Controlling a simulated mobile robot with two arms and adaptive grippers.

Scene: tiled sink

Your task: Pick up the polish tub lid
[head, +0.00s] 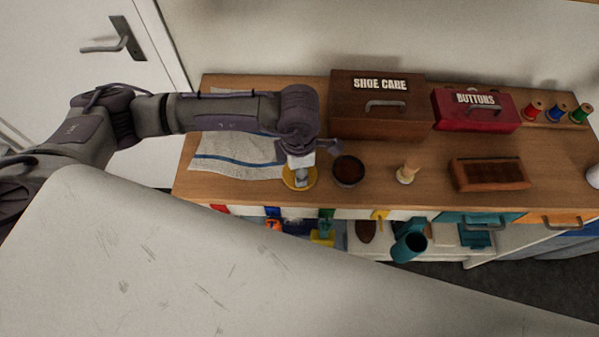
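A round yellow lid (299,184), which looks like the polish tub lid, is near the front edge of the wooden counter, by the right end of a pale cloth. My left gripper (301,175) points down right over it and hides its middle. I cannot tell whether the fingers touch the lid or how far apart they are. The open dark polish tub (348,171) stands just right of the gripper, with dark brown polish inside. My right gripper is not in view.
The pale cloth with a blue stripe (235,155) lies left. A SHOE CARE box (360,110) and a red BUTTONS box (478,117) stand behind. Open shelves (385,255) hold items below.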

